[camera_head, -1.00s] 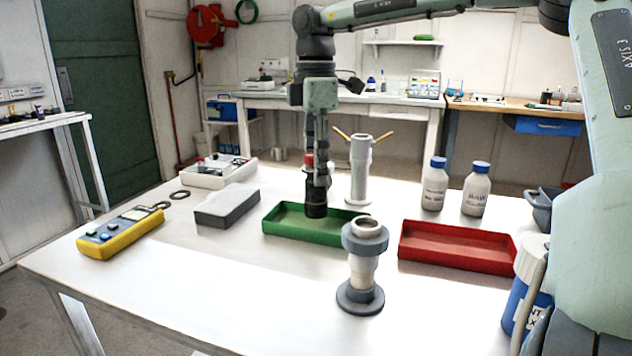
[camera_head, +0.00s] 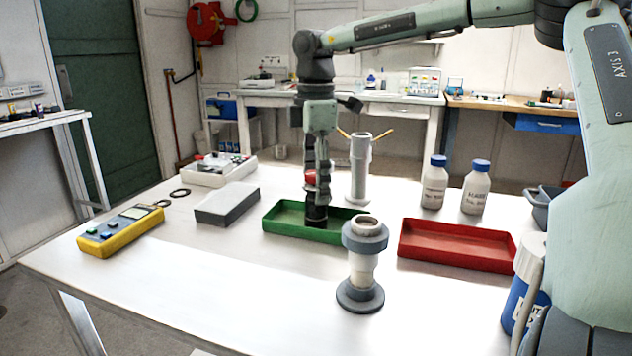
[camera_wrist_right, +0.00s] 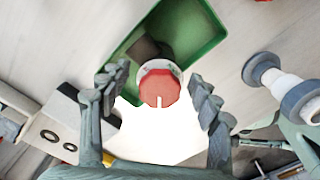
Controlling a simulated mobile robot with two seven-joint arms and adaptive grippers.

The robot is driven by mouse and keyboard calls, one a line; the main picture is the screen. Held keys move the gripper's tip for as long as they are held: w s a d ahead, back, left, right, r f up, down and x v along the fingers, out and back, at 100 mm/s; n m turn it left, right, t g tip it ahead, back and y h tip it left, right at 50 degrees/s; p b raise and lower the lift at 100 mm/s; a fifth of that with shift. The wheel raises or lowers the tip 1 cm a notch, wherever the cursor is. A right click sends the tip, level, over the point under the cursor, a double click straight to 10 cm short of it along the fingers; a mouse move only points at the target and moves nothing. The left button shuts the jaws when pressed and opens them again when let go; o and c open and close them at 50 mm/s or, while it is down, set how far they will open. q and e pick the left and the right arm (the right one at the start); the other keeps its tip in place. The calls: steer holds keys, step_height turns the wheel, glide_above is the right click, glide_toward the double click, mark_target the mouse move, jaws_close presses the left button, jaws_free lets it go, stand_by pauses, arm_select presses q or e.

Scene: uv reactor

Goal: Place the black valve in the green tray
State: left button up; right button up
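The black valve (camera_head: 316,214) has a dark body and a red knob (camera_head: 311,177). It stands upright, or nearly so, inside the green tray (camera_head: 280,227), towards its middle. The right wrist view shows the red knob (camera_wrist_right: 159,88) with the dark body behind it, over the green tray (camera_wrist_right: 207,42). My right gripper (camera_head: 316,185) points down over the valve. Its fingers (camera_wrist_right: 160,90) are spread on either side of the knob, with gaps on both sides. My left gripper is not in view.
A grey-white pipe fitting (camera_head: 362,265) stands in front of the green tray's right end. Another upright fitting (camera_head: 360,170) stands behind. A red tray (camera_head: 457,258) lies to the right, a grey block (camera_head: 227,205) to the left. The front left tabletop is clear.

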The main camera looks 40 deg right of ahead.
steer(key=shift+r, duration=0.6)
step_height(320, 180, up, 10)
steer(key=shift+f, duration=0.1)
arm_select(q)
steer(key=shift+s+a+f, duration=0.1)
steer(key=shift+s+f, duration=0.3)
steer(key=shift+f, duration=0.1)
arm_select(e)
steer(key=shift+r, duration=0.65)
